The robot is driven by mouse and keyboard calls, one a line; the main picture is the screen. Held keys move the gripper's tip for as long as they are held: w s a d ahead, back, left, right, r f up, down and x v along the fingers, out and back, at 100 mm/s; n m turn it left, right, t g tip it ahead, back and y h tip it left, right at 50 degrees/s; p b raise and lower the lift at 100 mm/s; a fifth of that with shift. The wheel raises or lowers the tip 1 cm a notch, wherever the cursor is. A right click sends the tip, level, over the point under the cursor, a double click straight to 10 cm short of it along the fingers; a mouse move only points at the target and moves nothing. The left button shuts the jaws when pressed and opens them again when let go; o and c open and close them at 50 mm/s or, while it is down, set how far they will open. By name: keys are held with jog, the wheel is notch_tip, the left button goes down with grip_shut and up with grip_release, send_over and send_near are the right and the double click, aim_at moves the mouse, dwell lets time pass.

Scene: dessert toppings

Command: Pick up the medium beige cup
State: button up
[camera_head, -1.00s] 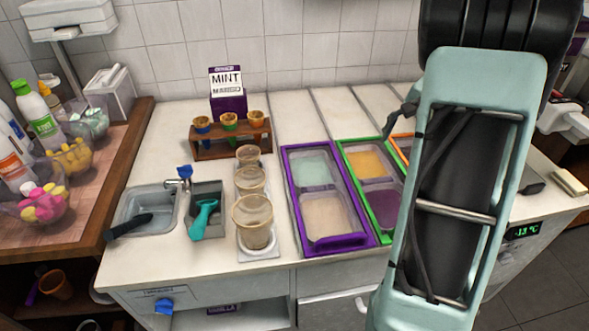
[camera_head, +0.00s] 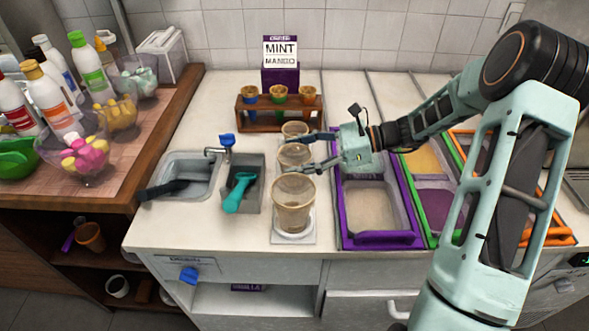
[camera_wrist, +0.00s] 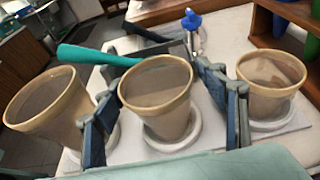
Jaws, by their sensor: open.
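Three beige cups stand in a row on the counter. The medium beige cup (camera_head: 294,158) is the middle one, behind the large cup (camera_head: 293,205) and in front of the small cup (camera_head: 295,131). My gripper (camera_head: 308,153) is open and reaches in from the right, level with the medium cup and partly covering it. In the wrist view the medium cup (camera_wrist: 158,100) stands upright on a round white base between my open fingers (camera_wrist: 163,112). The large cup (camera_wrist: 48,108) is outside the left finger and the small cup (camera_wrist: 270,85) outside the right one.
A wooden cone rack (camera_head: 262,117) stands behind the cups. A sink (camera_head: 190,170) and a holder with a teal scoop (camera_head: 238,190) lie left. The neighbouring cups leave narrow gaps for my fingers.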

jog(key=x, duration=0.6)
jog(key=shift+s, duration=0.25)
jog(key=shift+d, duration=0.1)
jog(key=c, duration=0.9)
jog(key=shift+c, duration=0.6)
